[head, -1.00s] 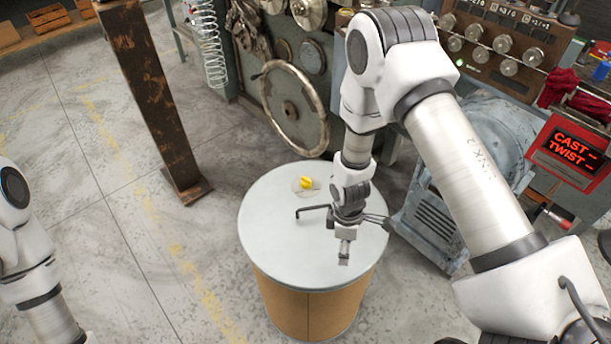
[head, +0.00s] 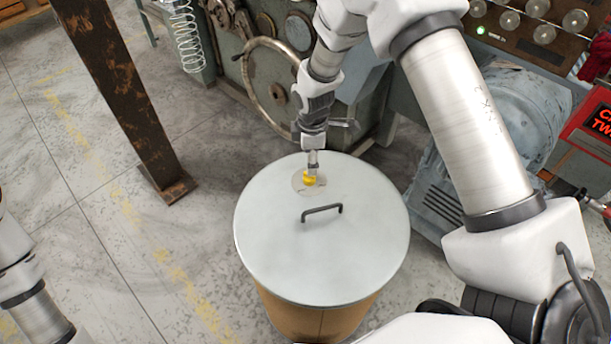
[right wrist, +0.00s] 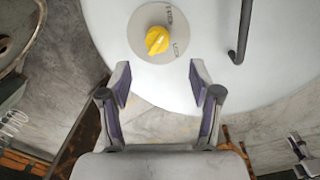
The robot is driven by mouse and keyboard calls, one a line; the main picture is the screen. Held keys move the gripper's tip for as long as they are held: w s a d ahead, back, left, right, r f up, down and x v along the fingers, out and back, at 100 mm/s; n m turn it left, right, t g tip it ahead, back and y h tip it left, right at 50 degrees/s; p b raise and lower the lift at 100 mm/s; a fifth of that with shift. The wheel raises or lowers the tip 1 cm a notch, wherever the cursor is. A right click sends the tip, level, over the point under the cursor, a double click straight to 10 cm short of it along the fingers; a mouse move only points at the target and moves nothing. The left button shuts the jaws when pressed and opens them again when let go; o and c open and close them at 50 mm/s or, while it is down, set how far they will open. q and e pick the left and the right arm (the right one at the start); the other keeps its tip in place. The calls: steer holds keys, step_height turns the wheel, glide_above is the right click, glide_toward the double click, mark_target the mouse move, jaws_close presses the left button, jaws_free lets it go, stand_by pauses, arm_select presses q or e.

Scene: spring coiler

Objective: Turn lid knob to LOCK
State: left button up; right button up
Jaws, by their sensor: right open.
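The yellow lid knob (head: 309,179) sits on a round grey plate near the far edge of the drum's pale lid (head: 265,235). In the right wrist view the knob (right wrist: 157,40) is ahead of my fingertips. LOCK is printed on its plate (right wrist: 178,20) at the right; another word above it is hard to read. I cannot tell exactly which way the knob points. My right gripper (right wrist: 160,83) is open and empty, its fingers spread wider than the knob and apart from it. In the head view it (head: 312,163) hangs just above the knob, partly hiding it.
A dark bar handle (head: 322,212) stands up from the lid near the knob. A rusty post (head: 125,100) is at the left. Machinery with a handwheel (head: 275,90) stands behind the drum. Floor left of the drum is clear.

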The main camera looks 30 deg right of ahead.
mark_target(309, 177)
steer(key=f, duration=0.5)
steer(key=w+f, duration=0.1)
steer(key=f, duration=0.2)
steer(key=shift+d+f, duration=0.1)
steer(key=shift+f, duration=0.2)
steer(key=shift+r, duration=0.1)
steer(key=shift+c, duration=0.9)
steer(key=c, duration=1)
